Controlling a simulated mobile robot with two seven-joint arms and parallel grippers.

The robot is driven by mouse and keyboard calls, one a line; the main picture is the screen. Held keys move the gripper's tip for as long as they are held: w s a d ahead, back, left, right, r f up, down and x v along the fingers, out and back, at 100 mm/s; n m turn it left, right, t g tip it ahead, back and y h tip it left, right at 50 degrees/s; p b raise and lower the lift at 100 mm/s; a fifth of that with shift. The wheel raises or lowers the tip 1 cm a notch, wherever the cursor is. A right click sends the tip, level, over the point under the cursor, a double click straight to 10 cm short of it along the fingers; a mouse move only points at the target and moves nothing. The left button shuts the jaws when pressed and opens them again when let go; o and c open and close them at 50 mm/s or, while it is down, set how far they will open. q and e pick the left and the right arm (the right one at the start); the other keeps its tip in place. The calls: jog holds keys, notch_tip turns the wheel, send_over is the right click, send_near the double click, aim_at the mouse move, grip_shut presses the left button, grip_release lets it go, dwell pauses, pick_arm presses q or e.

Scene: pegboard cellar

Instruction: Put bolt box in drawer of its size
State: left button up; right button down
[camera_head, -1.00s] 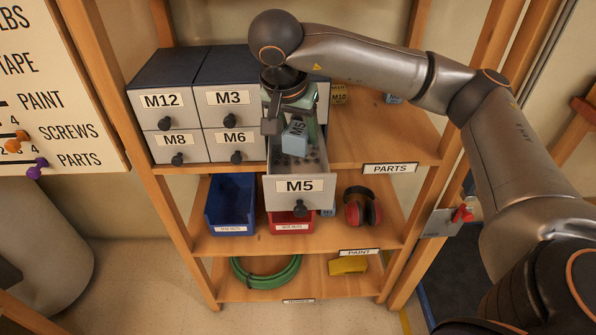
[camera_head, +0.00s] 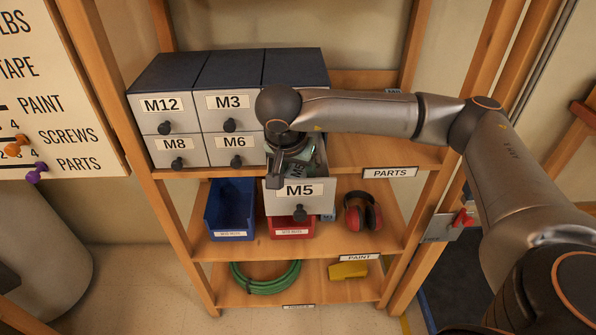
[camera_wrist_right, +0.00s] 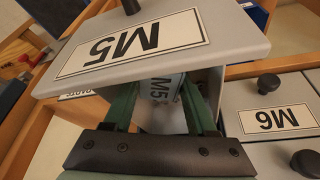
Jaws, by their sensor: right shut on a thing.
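The M5 drawer (camera_head: 322,201) is pulled out of the cabinet, and its front also shows in the wrist view (camera_wrist_right: 225,35). My right gripper (camera_head: 295,165) points down into the open drawer. In the wrist view its green fingers (camera_wrist_right: 160,100) are shut on a small grey-blue bolt box (camera_wrist_right: 160,88) labelled M5. The box is low, behind the drawer front; whether it touches the drawer floor I cannot tell. In the head view the gripper hides the box. My left gripper is not in view.
Shut drawers M12 (camera_head: 146,118), M3 (camera_head: 212,113), M8 (camera_head: 160,154) and M6 (camera_head: 222,152) are left of the open one. Below are a blue bin (camera_head: 232,205), a red bin (camera_head: 290,229) and red earmuffs (camera_head: 362,212). The shelf post (camera_head: 470,90) stands right.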

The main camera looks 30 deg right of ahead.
jog(key=shift+c, duration=1)
grip_release()
jog(key=shift+r, duration=0.1)
jog(key=p+v, duration=0.1)
jog(key=v, duration=1.1)
